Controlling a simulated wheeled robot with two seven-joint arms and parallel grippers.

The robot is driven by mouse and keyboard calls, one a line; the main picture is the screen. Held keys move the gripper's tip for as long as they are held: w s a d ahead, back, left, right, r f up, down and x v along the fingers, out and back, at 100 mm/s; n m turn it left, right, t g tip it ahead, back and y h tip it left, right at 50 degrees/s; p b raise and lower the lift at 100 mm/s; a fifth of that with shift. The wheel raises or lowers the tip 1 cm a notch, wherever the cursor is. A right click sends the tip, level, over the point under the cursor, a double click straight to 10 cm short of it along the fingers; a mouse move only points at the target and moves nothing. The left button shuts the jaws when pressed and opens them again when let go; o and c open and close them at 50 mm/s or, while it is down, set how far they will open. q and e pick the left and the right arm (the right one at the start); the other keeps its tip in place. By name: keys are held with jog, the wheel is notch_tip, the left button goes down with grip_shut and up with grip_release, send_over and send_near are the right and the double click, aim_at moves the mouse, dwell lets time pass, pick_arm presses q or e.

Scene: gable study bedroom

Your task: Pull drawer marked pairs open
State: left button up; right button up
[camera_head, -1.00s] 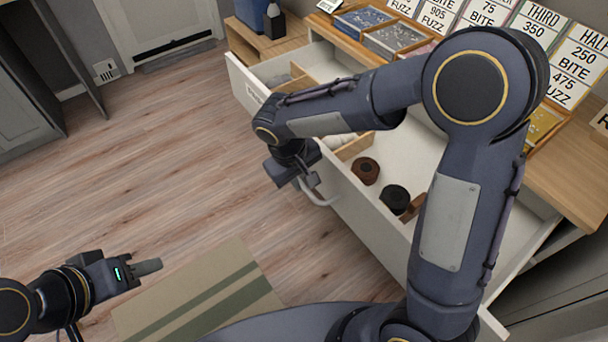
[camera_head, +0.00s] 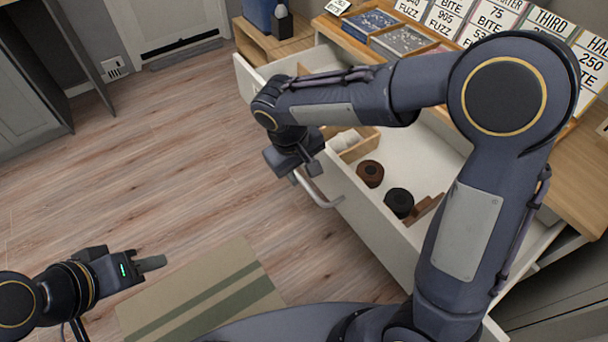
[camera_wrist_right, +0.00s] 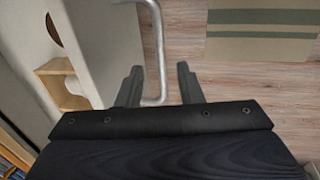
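The white drawer (camera_head: 375,225) is pulled well out from under the desk top. Its label is hidden behind my right arm, so I cannot read it. A pale bar handle (camera_head: 322,196) sticks out from its front and also shows in the right wrist view (camera_wrist_right: 156,45). My right gripper (camera_head: 298,178) is at the end of this handle. In the wrist view its fingers (camera_wrist_right: 158,87) are apart, with the handle end between them, nearer the left finger and not clamped.
Inside the drawer are a brown roll (camera_head: 370,173), a black roll (camera_head: 399,202) and a wooden divider (camera_head: 362,147). Trays (camera_head: 403,40) and printed cards (camera_head: 493,17) stand on the desk. A striped rug (camera_head: 205,295) lies below; the floor at left is clear.

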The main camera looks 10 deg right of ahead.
jog(key=shift+s+a+r, duration=0.1)
jog(key=shift+a+r, duration=0.05)
jog(key=shift+r, duration=0.7)
jog(key=shift+s+a+r, duration=0.1)
jog(key=shift+a+r, duration=0.05)
jog(key=shift+r, duration=0.7)
jog(key=s+d+r+m+t+y+p, duration=0.2)
jog(key=s+d+r+p, duration=0.3)
jog(key=s, duration=0.4)
jog(key=s+d+r+m+t+y+p, duration=0.2)
jog(key=s+d+r+p, duration=0.4)
jog(key=s+r, duration=0.3)
jog(key=shift+d+m+t+y, duration=0.4)
jog(key=shift+d+m+y, duration=0.5)
jog(key=shift+m, duration=0.2)
